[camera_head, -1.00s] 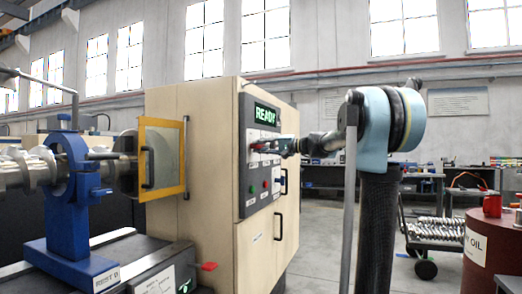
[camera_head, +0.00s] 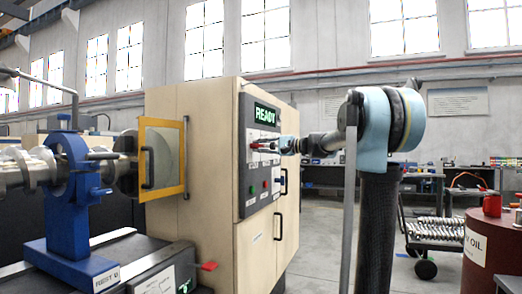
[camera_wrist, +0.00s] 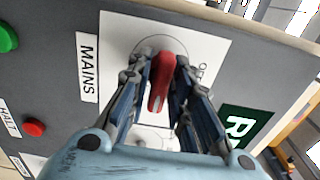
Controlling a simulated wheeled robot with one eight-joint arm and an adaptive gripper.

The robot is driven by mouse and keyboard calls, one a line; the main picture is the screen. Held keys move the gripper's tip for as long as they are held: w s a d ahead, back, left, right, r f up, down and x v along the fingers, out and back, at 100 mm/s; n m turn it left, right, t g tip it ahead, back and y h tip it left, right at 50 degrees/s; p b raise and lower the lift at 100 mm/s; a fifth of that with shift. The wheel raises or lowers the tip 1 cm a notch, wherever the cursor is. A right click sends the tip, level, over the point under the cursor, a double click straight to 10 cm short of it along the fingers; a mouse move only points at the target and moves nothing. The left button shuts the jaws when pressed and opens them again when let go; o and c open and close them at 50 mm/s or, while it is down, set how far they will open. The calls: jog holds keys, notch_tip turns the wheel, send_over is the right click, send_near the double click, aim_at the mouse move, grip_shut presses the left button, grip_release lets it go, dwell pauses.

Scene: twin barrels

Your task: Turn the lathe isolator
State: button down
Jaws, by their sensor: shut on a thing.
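The lathe isolator is a red handle (camera_wrist: 160,84) on a white plate (camera_wrist: 205,48) beside a MAINS label (camera_wrist: 87,68) in the wrist view. My gripper (camera_wrist: 161,66) has a finger on each side of the handle and is shut on it. The handle is slightly tilted in this view, with marks on the plate around it partly hidden by my fingers. The handle is small there.
Green and red buttons (camera_wrist: 34,129) sit near the isolator. The lathe cabinet (camera_head: 195,170) has a yellow-framed guard (camera_head: 163,194) at left. A blue rest (camera_head: 68,230) stands at the lower left. An oil drum (camera_head: 487,245) and a cart (camera_head: 425,235) stand at right.

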jog(key=c, duration=1.6)
grip_release()
jog(key=shift+w+d+f, duration=0.1)
jog(key=shift+w+f, duration=0.05)
jog(key=v, duration=1.2)
jog(key=s+a+f+n+g+h, duration=0.15)
jog(key=s+f+h, duration=0.25)
jog(key=s+f, duration=0.75)
jog(key=s+f+n+g+h, duration=0.15)
jog(key=s+f+h, duration=0.25)
jog(key=s+f, duration=0.7)
jog(key=s+d+f+h, duration=0.3)
jog(key=s+d+f, duration=0.1)
jog(key=f, duration=0.5)
jog(key=s+d+f+n+h, duration=0.1)
jog(key=s+d+f+h, duration=0.2)
jog(key=f, duration=0.6)
jog(key=s+d+f+g+h, duration=0.1)
jog(key=s+d+f+h, duration=0.2)
jog(key=s+d+f, duration=0.4)
notch_tip(320, 180, down, 3)
jog(key=shift+s+d+r, duration=0.1)
jog(key=shift+s+d, duration=0.05)
jog(key=shift+s, duration=0.05)
